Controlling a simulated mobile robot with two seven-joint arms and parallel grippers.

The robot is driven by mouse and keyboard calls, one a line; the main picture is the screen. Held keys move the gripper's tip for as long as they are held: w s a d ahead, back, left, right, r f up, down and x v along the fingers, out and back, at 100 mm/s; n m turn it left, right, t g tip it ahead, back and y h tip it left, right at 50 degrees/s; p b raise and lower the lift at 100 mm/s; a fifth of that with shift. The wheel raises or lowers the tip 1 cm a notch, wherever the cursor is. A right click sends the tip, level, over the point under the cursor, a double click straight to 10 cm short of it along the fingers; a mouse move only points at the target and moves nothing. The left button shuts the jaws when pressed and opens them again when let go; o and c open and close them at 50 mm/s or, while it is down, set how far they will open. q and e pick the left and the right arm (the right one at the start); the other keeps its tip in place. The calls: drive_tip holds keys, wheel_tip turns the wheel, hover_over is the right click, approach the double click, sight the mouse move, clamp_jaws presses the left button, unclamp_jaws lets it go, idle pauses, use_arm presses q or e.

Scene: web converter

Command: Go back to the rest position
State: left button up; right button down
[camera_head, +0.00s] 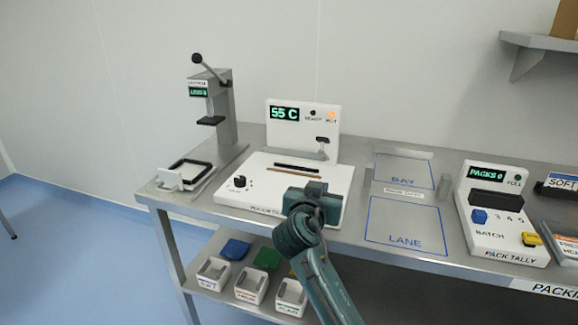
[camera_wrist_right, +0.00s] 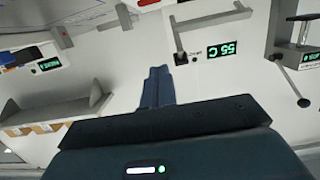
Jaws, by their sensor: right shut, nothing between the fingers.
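My right gripper (camera_head: 308,188) reaches in from the bottom of the head view. It is over the front of the white sealer unit (camera_head: 240,180), near its slot, and hides part of that unit. In the right wrist view its two blue-grey fingers (camera_wrist_right: 158,86) are together with nothing between them. I cannot tell from these views whether the gripper touches the unit. My left gripper is in neither view.
The steel table (camera_head: 345,225) carries a lever press (camera_head: 215,105) at left, a blue-outlined lane (camera_head: 405,240) and a pack tally box (camera_head: 500,235) at right. Several white bins (camera_head: 250,287) stand on the lower shelf. A wall shelf (camera_head: 540,42) hangs at upper right.

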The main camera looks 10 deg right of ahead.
drive_tip(key=s+a+f+n+y+p, duration=0.1)
drive_tip(key=s+a+f+n+y, duration=0.15)
drive_tip(key=s+f, duration=0.4)
drive_tip(key=s+a+f+n+y, duration=0.1)
drive_tip(key=s+f+n+y, duration=0.25)
drive_tip(key=f, duration=0.65)
drive_tip(key=s+a+f+n+g+y, duration=0.1)
drive_tip(key=s+a+f+y, duration=0.1)
drive_tip(key=s, duration=0.8)
drive_tip(key=s+a+f+n+g+y+p, duration=0.1)
drive_tip(key=s+f+y, duration=0.3)
drive_tip(key=s, duration=0.5)
wheel_tip(320, 180, down, 2)
drive_tip(key=shift+s+a+f+n+g, duration=0.1)
drive_tip(key=shift+s+a+n+g, duration=0.35)
drive_tip(key=shift+n, duration=0.35)
